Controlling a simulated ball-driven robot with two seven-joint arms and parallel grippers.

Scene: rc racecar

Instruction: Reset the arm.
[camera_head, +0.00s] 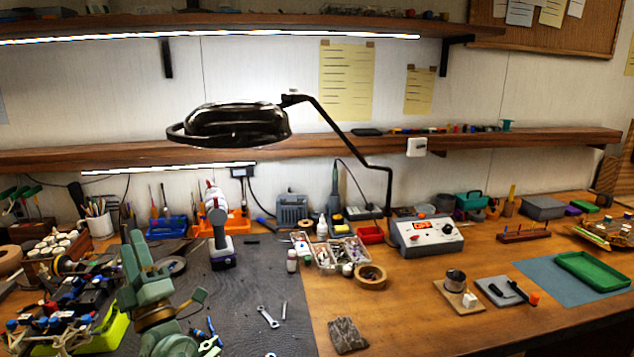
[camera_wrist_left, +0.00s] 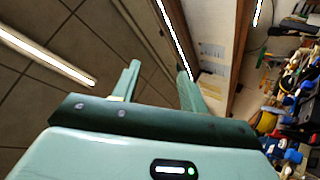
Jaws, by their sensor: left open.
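My left gripper (camera_head: 138,246) is pale green and stands raised at the lower left of the head view, in front of the dark work mat (camera_head: 255,277). Its fingers point up. In the left wrist view its two fingers (camera_wrist_left: 157,78) are spread apart with nothing between them. That wrist camera looks at a tilted view of tiles, a lit strip and the wall. My right gripper is not in view.
Racecar parts and tools crowd the left of the bench near my arm. A wrench (camera_head: 267,316) lies on the mat. A black lamp (camera_head: 235,122) overhangs the bench. A power supply (camera_head: 427,235) and a green tray (camera_head: 597,270) stand to the right. The front right wood is clear.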

